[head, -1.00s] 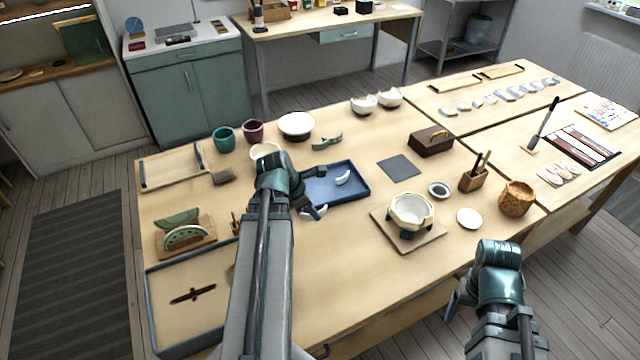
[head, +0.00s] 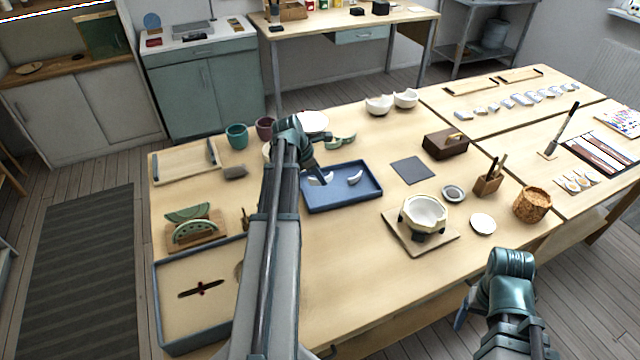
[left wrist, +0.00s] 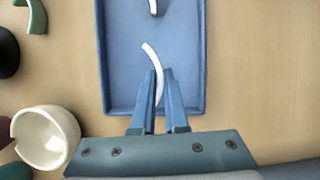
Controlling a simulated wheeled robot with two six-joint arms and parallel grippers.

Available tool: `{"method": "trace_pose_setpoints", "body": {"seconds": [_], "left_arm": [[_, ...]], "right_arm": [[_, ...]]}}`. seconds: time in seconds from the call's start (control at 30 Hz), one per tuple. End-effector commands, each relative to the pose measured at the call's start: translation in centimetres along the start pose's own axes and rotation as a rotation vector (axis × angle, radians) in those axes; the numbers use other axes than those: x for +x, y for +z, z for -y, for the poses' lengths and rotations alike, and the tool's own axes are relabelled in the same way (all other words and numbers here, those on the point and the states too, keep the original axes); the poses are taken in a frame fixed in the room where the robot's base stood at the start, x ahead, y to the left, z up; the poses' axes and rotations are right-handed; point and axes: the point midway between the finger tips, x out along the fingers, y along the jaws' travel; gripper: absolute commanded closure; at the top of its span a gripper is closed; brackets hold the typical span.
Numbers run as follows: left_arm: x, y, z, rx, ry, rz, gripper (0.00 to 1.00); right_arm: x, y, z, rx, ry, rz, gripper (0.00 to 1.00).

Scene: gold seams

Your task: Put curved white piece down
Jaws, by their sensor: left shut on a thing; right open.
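My left gripper (head: 317,171) is over the left part of the blue tray (head: 342,204). It is shut on a curved white piece (head: 323,181), a thin arc whose free end points beyond the fingertips in the left wrist view (left wrist: 149,50). The tray floor lies behind the piece; I cannot tell whether the piece touches it. A second curved white piece (head: 355,177) lies in the tray to the right; its end shows at the top of the left wrist view (left wrist: 154,8). My right gripper (head: 462,316) is open and empty, off the table's front edge.
A cream bowl (left wrist: 46,137) stands close to the tray's side. Green curved pieces (head: 340,141) lie behind the tray. A partly rebuilt white bowl (head: 424,213) stands on a board at the front right. The tray's middle is clear, as is the table before it.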

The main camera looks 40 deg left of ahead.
Motion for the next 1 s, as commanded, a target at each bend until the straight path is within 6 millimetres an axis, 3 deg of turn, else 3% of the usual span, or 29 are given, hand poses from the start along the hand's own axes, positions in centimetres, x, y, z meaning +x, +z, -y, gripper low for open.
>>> {"method": "trace_pose_setpoints", "body": {"seconds": [0.1, 0.33, 0.77, 0.8, 0.9, 0.97, 1.0], "left_arm": [[0.7, 0.1, -1.3, 0.000, 0.000, 0.000, 1.00], [3.6, -1.3, -0.9, 0.000, 0.000, 0.000, 1.00], [3.8, -1.4, -0.9, 0.000, 0.000, 0.000, 1.00], [3.8, -1.4, -0.9, 0.000, 0.000, 0.000, 0.87], [3.7, -1.3, -0.9, 0.000, 0.000, 0.000, 0.69], [3.7, -1.3, -0.9, 0.000, 0.000, 0.000, 0.59], [3.7, -1.3, -0.9, 0.000, 0.000, 0.000, 0.59]], "right_arm": [[0.5, 0.0, 0.1, 0.000, 0.000, 0.000, 0.22], [3.7, -0.2, 0.4, 0.000, 0.000, 0.000, 0.22], [4.0, -0.2, 0.4, 0.000, 0.000, 0.000, 0.22], [4.0, -0.2, 0.4, 0.000, 0.000, 0.000, 0.22], [3.9, -0.2, 0.4, 0.000, 0.000, 0.000, 0.22], [3.9, -0.2, 0.4, 0.000, 0.000, 0.000, 0.22], [3.9, -0.2, 0.4, 0.000, 0.000, 0.000, 0.22]]}}
